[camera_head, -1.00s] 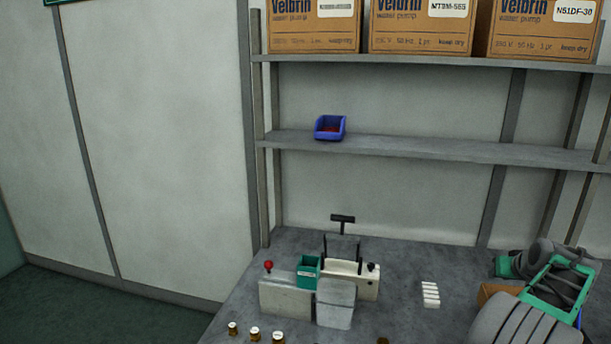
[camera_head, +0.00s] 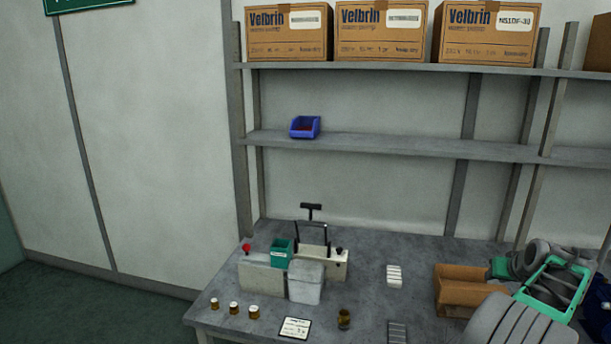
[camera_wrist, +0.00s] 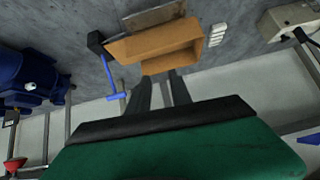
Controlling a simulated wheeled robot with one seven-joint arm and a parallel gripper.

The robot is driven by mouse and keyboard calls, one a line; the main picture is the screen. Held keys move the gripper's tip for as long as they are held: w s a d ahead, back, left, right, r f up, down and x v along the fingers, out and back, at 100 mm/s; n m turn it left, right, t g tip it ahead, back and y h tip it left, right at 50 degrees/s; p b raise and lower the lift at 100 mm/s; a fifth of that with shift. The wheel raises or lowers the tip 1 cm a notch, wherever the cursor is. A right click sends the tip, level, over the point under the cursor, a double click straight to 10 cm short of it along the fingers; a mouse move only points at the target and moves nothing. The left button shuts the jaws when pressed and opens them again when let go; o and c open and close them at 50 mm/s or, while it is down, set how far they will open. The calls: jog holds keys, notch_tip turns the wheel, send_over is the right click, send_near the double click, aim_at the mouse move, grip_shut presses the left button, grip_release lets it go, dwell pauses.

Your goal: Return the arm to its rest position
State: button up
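My arm (camera_head: 515,322) shows at the lower right in the camera_head view, with grey rounded links and a teal-green section (camera_head: 552,290). It is folded beside the right part of the bench. My gripper (camera_wrist: 161,76) is in the wrist view, with two dark fingers standing apart in front of a green body. Nothing shows between the fingers. In the camera_head view I cannot make out the fingertips.
An open cardboard box (camera_head: 464,273) stands on the bench (camera_head: 365,255) left of my arm; it also shows beyond the fingers in the wrist view (camera_wrist: 150,42). A blue machine (camera_wrist: 30,75) shows at left there. Shelves (camera_head: 380,145) rise behind.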

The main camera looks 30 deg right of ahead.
jog(key=s+a+f+m+g+y, duration=0.2)
jog(key=s+a+f+y, duration=0.15)
jog(key=a+f, duration=0.55)
jog(key=s+a+f+m+g+y, duration=0.25)
jog(key=s+a+f, duration=0.25)
jog(key=a+f, duration=0.35)
jog(key=w+a+r+n+b, duration=0.2)
jog(key=w+a+n, duration=0.2)
jog(key=a, duration=1.2)
jog(key=w+a+r+n+t+b, duration=0.1)
jog(key=w+a+n, duration=0.4)
jog(key=a, duration=1.2)
jog(key=w+a+r+n+b, duration=0.3)
jog(key=w+a+n+b, duration=0.2)
jog(key=a, duration=1.2)
jog(key=w, duration=0.3)
jog(key=shift+w+a, duration=0.15)
jog(key=shift+w, duration=0.05)
